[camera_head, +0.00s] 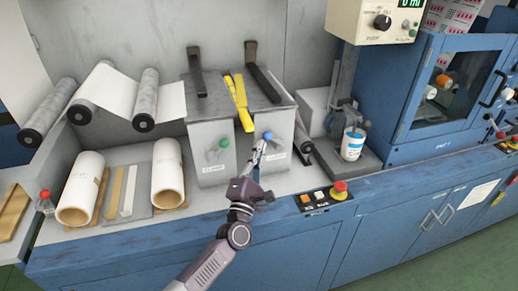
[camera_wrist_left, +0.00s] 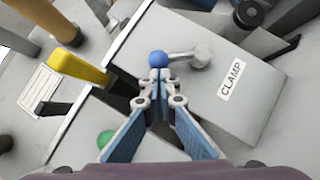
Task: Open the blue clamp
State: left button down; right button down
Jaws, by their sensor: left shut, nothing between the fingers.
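The blue clamp's ball-ended lever (camera_wrist_left: 158,59) shows in the left wrist view, joined by a metal arm to a pivot on a grey box face labelled CLAMP. In the head view the blue ball (camera_head: 267,135) is on the right half of the grey block. My left gripper (camera_head: 258,146) is shut with nothing between its fingers. In the left wrist view its fingertips (camera_wrist_left: 156,76) are just below the blue ball; whether they touch it I cannot tell. My right gripper is not in view.
A green-knobbed lever (camera_head: 223,143) is on the block's left half. A yellow bar (camera_head: 240,100) and black arms lie on top. Buttons and a red stop knob (camera_head: 340,187) are on the front edge at right.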

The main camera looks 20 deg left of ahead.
pick_arm(q)
jog(key=shift+r, duration=0.1)
jog(key=shift+w+d+r+m+g+h+p, duration=0.15)
jog(key=shift+r+m+g+h+p, duration=0.45)
jog(key=shift+p, duration=0.75)
jog(key=shift+d+r+m+g+p, duration=0.15)
jog(key=shift+r+m+p, duration=0.25)
jog(key=shift+m+p, duration=0.75)
jog(key=shift+d+r+p, duration=0.1)
jog(key=shift+r+p, duration=0.1)
jog(key=shift+p, duration=0.35)
jog(key=shift+w+d+r+p, duration=0.25)
jog(key=shift+r+p, duration=0.1)
jog(key=shift+p, duration=0.25)
jog(key=shift+w+d+r, duration=0.25)
jog(key=shift+d+r, duration=0.1)
jog(key=shift+w+d+r, duration=0.25)
jog(key=shift+w+d, duration=0.05)
jog(key=shift+d, duration=0.2)
jog(key=shift+w+d+r, duration=0.25)
jog(key=shift+w+d, duration=0.05)
jog(key=shift+d, duration=0.15)
jog(key=shift+w+d+r+b, duration=0.15)
jog(key=shift+w+d+b, duration=0.45)
jog(key=shift+d, duration=0.35)
jog(key=shift+w+d, duration=0.25)
jog(key=shift+d, duration=0.05)
jog(key=shift+w+d+b, duration=0.3)
jog(key=shift+w+d, duration=0.05)
jog(key=shift+d, duration=0.15)
